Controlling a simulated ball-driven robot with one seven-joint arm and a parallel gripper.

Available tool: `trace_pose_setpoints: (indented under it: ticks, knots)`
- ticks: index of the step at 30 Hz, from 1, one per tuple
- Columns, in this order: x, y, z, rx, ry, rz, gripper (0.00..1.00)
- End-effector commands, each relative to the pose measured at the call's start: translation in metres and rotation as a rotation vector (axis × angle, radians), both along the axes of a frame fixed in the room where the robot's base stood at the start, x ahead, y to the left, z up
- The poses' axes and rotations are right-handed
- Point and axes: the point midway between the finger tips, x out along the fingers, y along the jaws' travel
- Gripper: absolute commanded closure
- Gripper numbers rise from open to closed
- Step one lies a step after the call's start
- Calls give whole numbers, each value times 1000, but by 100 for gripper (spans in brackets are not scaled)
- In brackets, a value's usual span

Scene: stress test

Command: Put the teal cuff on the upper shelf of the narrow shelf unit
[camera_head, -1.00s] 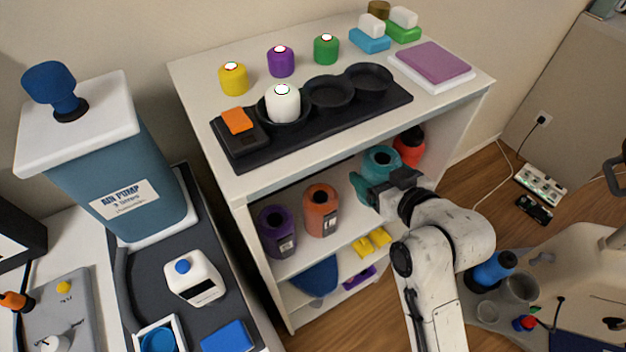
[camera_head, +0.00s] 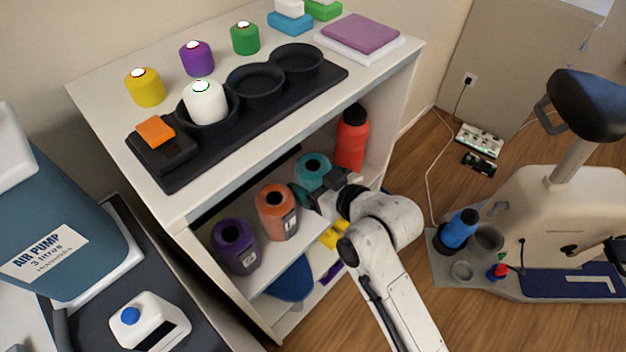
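The teal cuff (camera_head: 313,167) is a roll with a dark round opening at its top. It is in the upper compartment of the narrow shelf unit (camera_head: 190,215), between the orange cuff (camera_head: 277,208) and the red bottle (camera_head: 352,140). My gripper (camera_head: 318,194) is at the open front of this compartment, right in front of the teal cuff and overlapping its lower part. A dark green-teal piece shows at the gripper's left side. The fingertips and the cuff's base are hidden, so I cannot tell whether the gripper is shut on the cuff.
A purple cuff (camera_head: 235,246) stands at the left of the same shelf. Yellow items (camera_head: 333,234) and a blue item (camera_head: 290,280) are lower down. A black tray (camera_head: 176,178) lies on the unit's top. An exercise bike (camera_head: 570,200) stands right; wooden floor lies between.

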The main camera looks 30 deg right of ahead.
Motion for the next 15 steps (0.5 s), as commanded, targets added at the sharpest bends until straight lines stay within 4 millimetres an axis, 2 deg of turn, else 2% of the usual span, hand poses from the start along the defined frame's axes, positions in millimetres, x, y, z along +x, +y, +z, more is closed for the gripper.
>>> trace_pose_setpoints:
  ticks: [12,13,15]
  knots:
    - [0,0,-8,-1,-2,-1,61]
    - [0,0,-7,-1,-2,-1,17]
    - [0,0,-7,-1,-1,-1,10]
